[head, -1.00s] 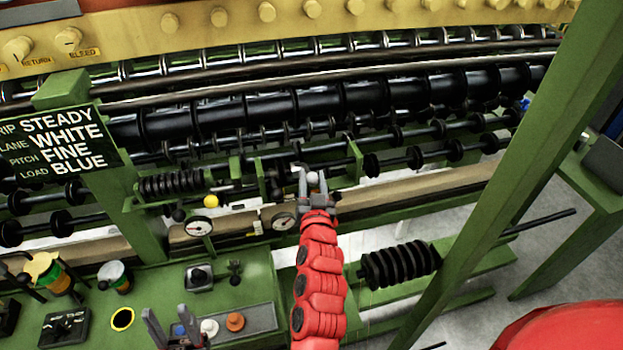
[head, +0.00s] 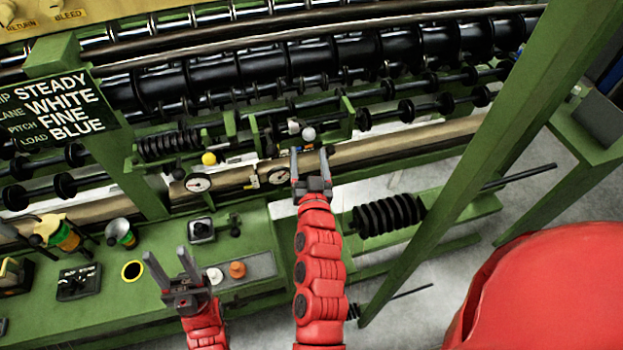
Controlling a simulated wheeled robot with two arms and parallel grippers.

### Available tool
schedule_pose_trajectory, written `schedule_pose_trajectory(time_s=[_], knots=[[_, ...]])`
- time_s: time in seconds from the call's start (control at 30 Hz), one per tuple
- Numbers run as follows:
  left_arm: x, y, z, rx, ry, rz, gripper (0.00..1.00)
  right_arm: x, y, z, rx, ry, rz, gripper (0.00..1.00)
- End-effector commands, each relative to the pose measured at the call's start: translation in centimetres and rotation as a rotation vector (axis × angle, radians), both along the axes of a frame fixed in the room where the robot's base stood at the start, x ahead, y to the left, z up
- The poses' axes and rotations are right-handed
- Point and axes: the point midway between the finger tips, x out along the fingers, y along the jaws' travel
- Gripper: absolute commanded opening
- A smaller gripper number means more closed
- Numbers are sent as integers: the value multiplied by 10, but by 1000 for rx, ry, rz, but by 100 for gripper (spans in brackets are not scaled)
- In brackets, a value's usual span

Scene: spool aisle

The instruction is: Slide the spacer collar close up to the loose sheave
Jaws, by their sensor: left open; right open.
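A short rail between two green brackets carries small dark discs (head: 269,139), a grey piece (head: 293,126) and a pale ball knob (head: 308,134). Which of these parts is the spacer collar and which the loose sheave I cannot tell. My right gripper (head: 309,153) is open and empty, pointing up the picture, its fingertips just below the pale knob and apart from it. My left gripper (head: 169,256) is open and empty over the green bench, well left of and below that rail.
A yellow ball knob (head: 209,158) and a dial gauge (head: 198,182) stand left of the rail, with a black ribbed roll (head: 170,143) behind. A green post (head: 480,165) slants on the right. Another ribbed roll (head: 388,215) lies beside my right arm. A sign (head: 58,108) stands left.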

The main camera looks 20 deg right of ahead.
Motion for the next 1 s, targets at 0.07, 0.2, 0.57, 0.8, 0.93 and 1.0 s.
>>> schedule_pose_trajectory(time_s=[0.07,0.2,0.57,0.8,0.93,1.0], knots=[[0,0,23,0,0,0,50,-20,4,6,-3,10,5,71],[0,0,47,0,0,0,50,-52,10,7,-4,9,5,71],[0,0,50,0,0,0,50,-98,18,-1,0,3,4,71],[0,0,50,0,0,0,50,-101,17,-1,-2,1,0,71],[0,0,50,0,0,0,50,-101,17,0,-2,1,0,71],[0,0,50,0,0,0,50,-100,17,1,-2,-3,1,71]])
